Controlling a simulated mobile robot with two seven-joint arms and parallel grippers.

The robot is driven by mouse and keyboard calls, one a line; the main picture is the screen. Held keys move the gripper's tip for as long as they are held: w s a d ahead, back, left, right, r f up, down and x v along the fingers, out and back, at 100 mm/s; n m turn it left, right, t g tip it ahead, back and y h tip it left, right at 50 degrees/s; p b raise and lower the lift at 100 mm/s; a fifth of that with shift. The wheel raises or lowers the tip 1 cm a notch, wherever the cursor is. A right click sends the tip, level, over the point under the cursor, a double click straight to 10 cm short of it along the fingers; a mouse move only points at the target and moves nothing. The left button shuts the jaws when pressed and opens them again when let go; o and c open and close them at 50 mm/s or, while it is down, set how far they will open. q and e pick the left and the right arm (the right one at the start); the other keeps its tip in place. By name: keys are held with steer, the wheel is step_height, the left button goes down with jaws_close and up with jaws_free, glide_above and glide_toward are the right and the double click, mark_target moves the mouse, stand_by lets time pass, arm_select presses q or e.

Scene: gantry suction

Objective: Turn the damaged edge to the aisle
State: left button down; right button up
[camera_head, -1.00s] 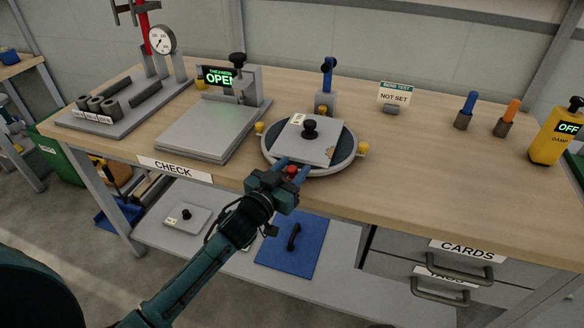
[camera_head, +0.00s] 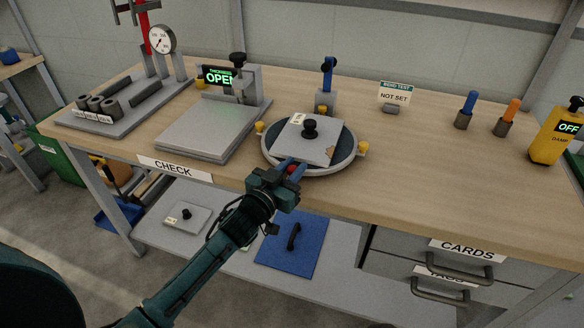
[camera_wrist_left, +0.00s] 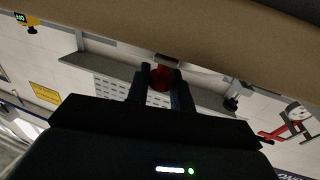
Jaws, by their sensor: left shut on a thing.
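A grey square plate (camera_head: 292,146) with a black knob (camera_head: 310,129) and a pale tag lies on a round turntable (camera_head: 345,161) in the head view. A brown, damaged-looking patch (camera_head: 330,153) shows on the plate's right edge. The turntable has yellow knobs at its left (camera_head: 260,127) and right (camera_head: 362,147). A red knob (camera_head: 291,169) is at its front rim. My left gripper (camera_head: 290,166) is shut on the red knob, which also shows between the fingers in the left wrist view (camera_wrist_left: 161,77). My right gripper is not in view.
A CHECK station (camera_head: 205,130) with a sign reading OPEN stands left of the turntable. A blue-handled tool (camera_head: 327,85) stands behind it, and a NOT SET sign (camera_head: 394,95) is to the right.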

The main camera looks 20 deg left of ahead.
arm_select(q)
steer(key=shift+a+h, duration=0.2)
steer(key=shift+h, duration=0.1)
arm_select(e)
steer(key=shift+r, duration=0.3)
